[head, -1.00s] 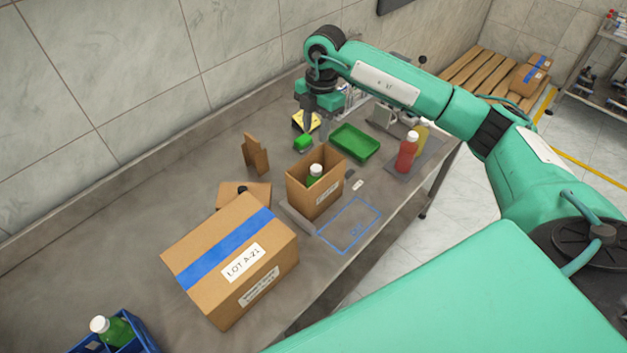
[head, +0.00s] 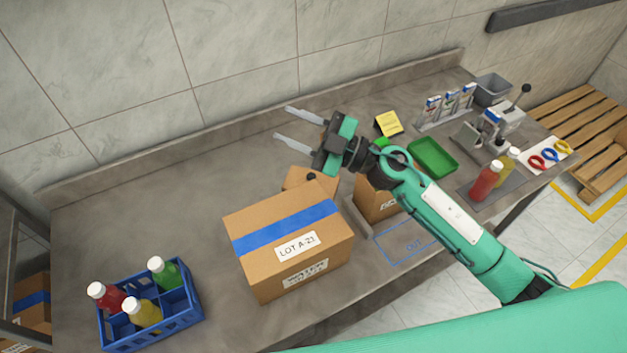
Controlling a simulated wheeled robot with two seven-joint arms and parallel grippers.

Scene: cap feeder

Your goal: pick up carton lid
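The carton lid (head: 296,179), a flat brown piece with a black knob, lies on the table behind the large taped box. Part of it is hidden by that box and my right arm. My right gripper (head: 282,122) is open and empty, its two fingers apart and pointing left. It is above the table, up-picture from the lid and apart from it. The open carton (head: 374,201) stands right of the lid, largely covered by my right arm. My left gripper is not in view.
A large LOT A-21 box (head: 292,240) stands in front of the lid. A blue crate (head: 178,318) with bottles is at the lower left. A green tray (head: 432,157) and a red bottle (head: 486,181) are to the right. The table's left rear is clear.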

